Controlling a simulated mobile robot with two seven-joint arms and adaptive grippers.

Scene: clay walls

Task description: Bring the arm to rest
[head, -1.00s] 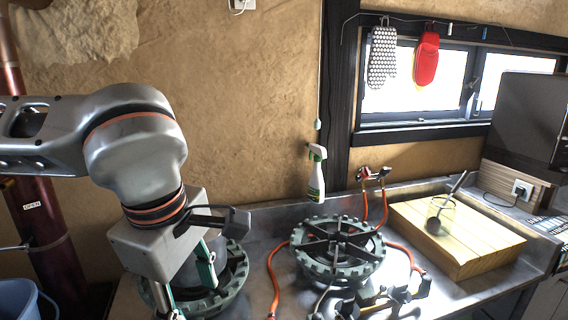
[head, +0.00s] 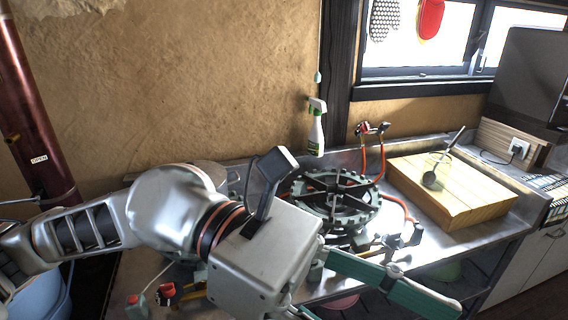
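My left arm comes in from the left and reaches across the front of the metal counter. My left gripper (head: 385,298) points to the lower right, in front of the counter and below the middle burner. One long green finger shows clearly. Only a small part of the other shows at the bottom edge, set apart from it, and its tip is out of frame. I see nothing held between the fingers. My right gripper is not in view.
A gas burner (head: 335,197) with orange hoses stands close behind my gripper. A spray bottle (head: 316,130) is by the wall. A wooden board (head: 455,192) with a metal utensil (head: 434,177) lies right. A grey round vessel (head: 206,168) is partly hidden behind my arm.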

